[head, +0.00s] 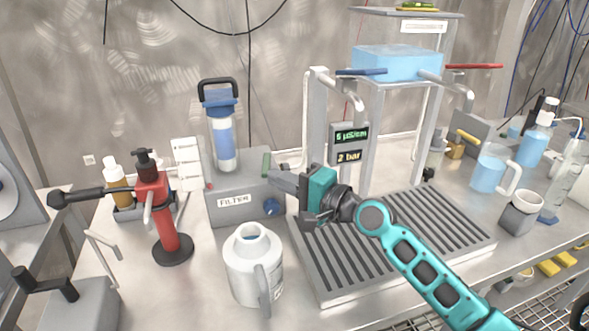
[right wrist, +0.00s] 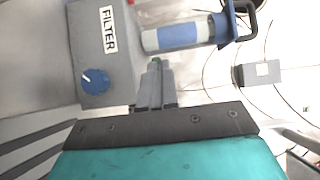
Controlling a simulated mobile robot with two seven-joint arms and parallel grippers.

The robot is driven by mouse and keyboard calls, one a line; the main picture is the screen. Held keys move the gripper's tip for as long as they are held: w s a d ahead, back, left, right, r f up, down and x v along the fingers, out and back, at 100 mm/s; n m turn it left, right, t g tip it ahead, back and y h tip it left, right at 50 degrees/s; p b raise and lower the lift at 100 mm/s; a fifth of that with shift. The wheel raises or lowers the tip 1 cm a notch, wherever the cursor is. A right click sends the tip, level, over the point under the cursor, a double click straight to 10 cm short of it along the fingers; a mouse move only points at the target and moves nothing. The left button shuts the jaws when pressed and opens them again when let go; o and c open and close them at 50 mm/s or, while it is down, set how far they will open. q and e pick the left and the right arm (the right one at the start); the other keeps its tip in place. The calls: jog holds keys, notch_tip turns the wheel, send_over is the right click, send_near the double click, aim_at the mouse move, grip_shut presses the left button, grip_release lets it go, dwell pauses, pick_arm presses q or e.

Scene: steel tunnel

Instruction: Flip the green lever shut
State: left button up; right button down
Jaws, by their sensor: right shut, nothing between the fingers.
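The green lever (head: 266,164) stands upright at the right end of the grey filter box (head: 236,183). In the right wrist view only a small green tip of the lever (right wrist: 156,59) shows, just past my fingertips; the rest is hidden behind them. My right gripper (head: 281,180) is shut and empty, right beside the lever at its lower right. In the right wrist view the closed fingers (right wrist: 155,76) point at the lever. I cannot tell whether they touch it. My left gripper is not in view.
A white jug (head: 253,268) stands in front. A red pump (head: 164,215) is left. A slatted drain tray (head: 345,277) lies under my right arm, below the display (head: 349,145).

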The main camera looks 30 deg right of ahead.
pick_arm(q)
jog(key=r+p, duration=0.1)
jog(key=p, duration=0.1)
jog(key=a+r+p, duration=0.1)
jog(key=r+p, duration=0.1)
jog(key=p, duration=0.1)
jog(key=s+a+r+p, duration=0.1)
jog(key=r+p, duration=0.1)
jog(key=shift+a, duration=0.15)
pick_arm(e)
jog(key=w+a, duration=0.2)
jog(key=w+a+m+h, duration=0.1)
jog(key=w+a, duration=0.1)
jog(key=a, duration=0.1)
jog(key=w+a+h, duration=0.1)
jog(key=w+a, duration=0.1)
jog(key=shift+a+t, duration=0.35)
jog(key=shift+t, duration=0.05)
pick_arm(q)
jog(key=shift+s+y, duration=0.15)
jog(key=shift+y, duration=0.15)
pick_arm(e)
jog(key=shift+s, duration=0.1)
dwell(0.6)
pick_arm(q)
jog(key=shift+p, duration=0.3)
pick_arm(e)
jog(key=shift+d, duration=0.1)
